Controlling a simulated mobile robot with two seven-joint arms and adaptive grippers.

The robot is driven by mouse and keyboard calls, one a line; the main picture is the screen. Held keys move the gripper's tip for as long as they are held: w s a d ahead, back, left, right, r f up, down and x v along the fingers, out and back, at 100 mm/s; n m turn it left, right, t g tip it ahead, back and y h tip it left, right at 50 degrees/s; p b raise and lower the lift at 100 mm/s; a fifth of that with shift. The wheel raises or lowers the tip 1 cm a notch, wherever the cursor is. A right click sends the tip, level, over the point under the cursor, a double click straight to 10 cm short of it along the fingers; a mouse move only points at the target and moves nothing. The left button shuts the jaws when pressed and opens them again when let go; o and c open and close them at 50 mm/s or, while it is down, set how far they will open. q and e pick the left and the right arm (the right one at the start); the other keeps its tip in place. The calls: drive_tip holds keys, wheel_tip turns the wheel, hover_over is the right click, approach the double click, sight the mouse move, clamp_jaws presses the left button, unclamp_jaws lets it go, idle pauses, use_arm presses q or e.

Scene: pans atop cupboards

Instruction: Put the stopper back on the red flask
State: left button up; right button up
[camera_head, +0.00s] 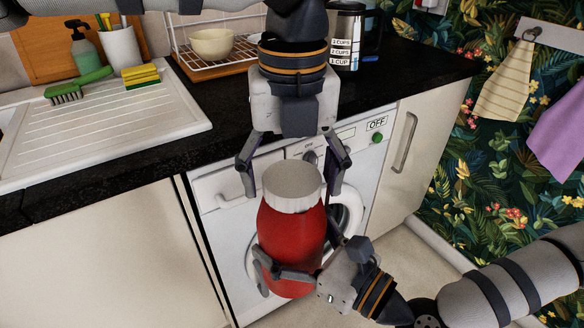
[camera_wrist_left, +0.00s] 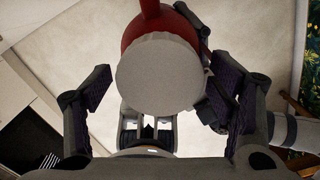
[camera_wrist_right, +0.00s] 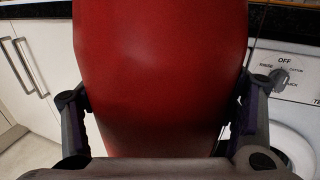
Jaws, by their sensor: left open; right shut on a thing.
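The red flask (camera_head: 290,240) is upright in front of the washing machine. My right gripper (camera_head: 298,266) is shut on its lower body. The right wrist view shows the flask (camera_wrist_right: 160,75) filling the space between the fingers. The pale grey stopper (camera_head: 292,180) sits on top of the flask, covering its mouth; no gap shows between them. My left gripper (camera_head: 291,188) points down from above, open, with one finger on each side of the stopper and apart from it. The left wrist view shows the stopper's flat round top (camera_wrist_left: 158,75) between the spread fingers.
A black worktop (camera_head: 140,150) runs behind, carrying a white draining board (camera_head: 100,120) and a wire rack (camera_head: 215,62) with a bowl. The washing machine (camera_head: 350,160) stands close behind the flask. Cupboard doors (camera_head: 95,250) lie left. Floor (camera_head: 420,250) is free at right.

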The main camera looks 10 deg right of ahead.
use_arm(q)
drive_tip(key=c, duration=1.2)
drive_tip(key=m, duration=1.4)
drive_tip(key=shift+m, duration=0.4)
drive_tip(key=m, duration=0.4)
drive_tip(key=o, duration=1.4)
drive_tip(key=shift+c, duration=0.2)
